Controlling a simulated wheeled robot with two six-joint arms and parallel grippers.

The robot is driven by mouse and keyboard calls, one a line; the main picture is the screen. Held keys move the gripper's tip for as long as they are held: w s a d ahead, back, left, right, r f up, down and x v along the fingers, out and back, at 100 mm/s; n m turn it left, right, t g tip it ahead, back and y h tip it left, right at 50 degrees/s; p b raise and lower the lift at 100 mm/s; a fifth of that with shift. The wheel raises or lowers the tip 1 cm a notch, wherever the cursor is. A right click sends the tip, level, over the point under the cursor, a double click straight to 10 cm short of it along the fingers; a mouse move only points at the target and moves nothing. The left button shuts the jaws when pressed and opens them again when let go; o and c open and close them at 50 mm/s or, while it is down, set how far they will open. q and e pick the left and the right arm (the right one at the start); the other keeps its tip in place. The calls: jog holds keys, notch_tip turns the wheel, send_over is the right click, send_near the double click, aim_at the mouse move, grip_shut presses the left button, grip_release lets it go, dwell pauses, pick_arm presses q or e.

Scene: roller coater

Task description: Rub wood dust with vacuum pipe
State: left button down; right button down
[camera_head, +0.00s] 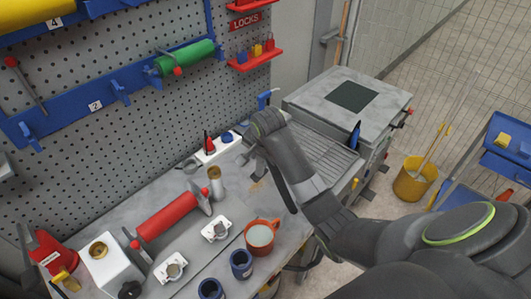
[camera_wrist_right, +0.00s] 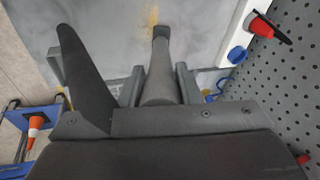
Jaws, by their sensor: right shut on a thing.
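My right gripper (camera_wrist_right: 160,84) is shut on the grey vacuum pipe (camera_wrist_right: 159,62), which points away between the two fingers in the right wrist view. The pipe's dark nozzle end is near a patch of yellowish wood dust (camera_wrist_right: 153,17) on the grey table top. In the head view my right gripper (camera_head: 268,126) is over the far end of the workbench, and a small tan dust patch (camera_head: 257,184) shows on the bench below it. The arm hides most of the pipe there; I cannot tell whether its end touches the surface. My left gripper is not in view.
A red roller (camera_head: 166,216), an orange pot (camera_head: 261,237), blue cups (camera_head: 241,264) and a white holder (camera_head: 216,229) crowd the near bench. A pegboard (camera_head: 120,120) rises behind. A grey machine (camera_head: 347,98) stands beyond, with a yellow bucket (camera_head: 413,181) on the floor.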

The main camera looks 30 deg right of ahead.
jog(key=shift+s+a, duration=1.5)
jog(key=shift+a, duration=2.85)
jog(key=shift+w+d, duration=0.2)
jog(key=shift+d, duration=1.15)
jog(key=shift+w+d, duration=0.2)
jog(key=shift+d, duration=1.15)
jog(key=shift+w+d, duration=0.2)
jog(key=shift+d, duration=1.15)
jog(key=w+d, duration=0.2)
jog(key=d, duration=0.5)
jog(key=shift+w, duration=0.25)
jog(key=shift+r, duration=0.1)
